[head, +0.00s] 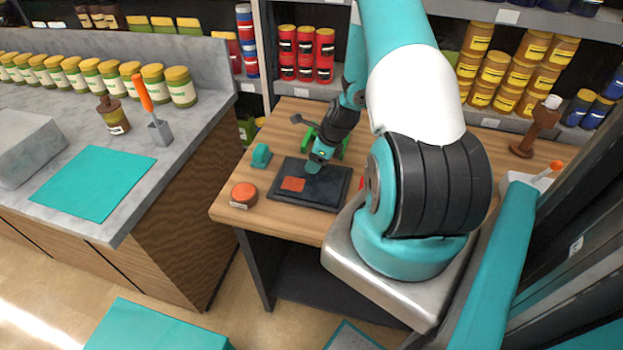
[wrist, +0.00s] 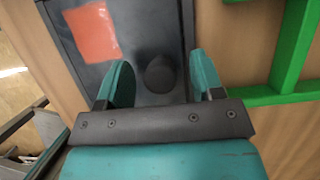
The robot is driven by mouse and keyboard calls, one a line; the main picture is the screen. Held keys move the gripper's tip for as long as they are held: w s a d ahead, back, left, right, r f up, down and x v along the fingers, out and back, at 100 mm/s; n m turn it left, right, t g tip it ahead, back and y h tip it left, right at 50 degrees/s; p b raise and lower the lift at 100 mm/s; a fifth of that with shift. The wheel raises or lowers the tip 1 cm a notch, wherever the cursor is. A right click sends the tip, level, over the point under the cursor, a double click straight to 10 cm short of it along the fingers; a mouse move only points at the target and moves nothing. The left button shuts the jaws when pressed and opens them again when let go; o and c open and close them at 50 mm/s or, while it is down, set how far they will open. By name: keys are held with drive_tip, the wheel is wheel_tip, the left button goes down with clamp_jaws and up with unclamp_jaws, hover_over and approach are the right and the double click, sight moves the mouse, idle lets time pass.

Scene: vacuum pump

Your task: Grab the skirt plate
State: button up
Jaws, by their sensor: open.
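A dark rectangular plate (head: 333,187) lies on the wooden table; it also shows in the wrist view (wrist: 160,22). On it is a flat orange-red square (head: 292,184), seen at the upper left of the wrist view (wrist: 92,33). A small dark round piece (wrist: 160,75) sits on the plate. I cannot tell for sure which of these is the skirt plate. My gripper (head: 314,163) is over the plate, right of the orange square. In the wrist view my gripper (wrist: 162,75) is open, its teal fingers either side of the round piece, with gaps on both sides.
A green frame (head: 310,137) stands behind the plate; its bars are at the right of the wrist view (wrist: 285,75). A teal block (head: 261,156) and an orange-topped round container (head: 244,194) stand left of the plate. The table's front edge is close by.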

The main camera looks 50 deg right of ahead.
clamp_jaws()
drive_tip(key=shift+r, duration=0.15)
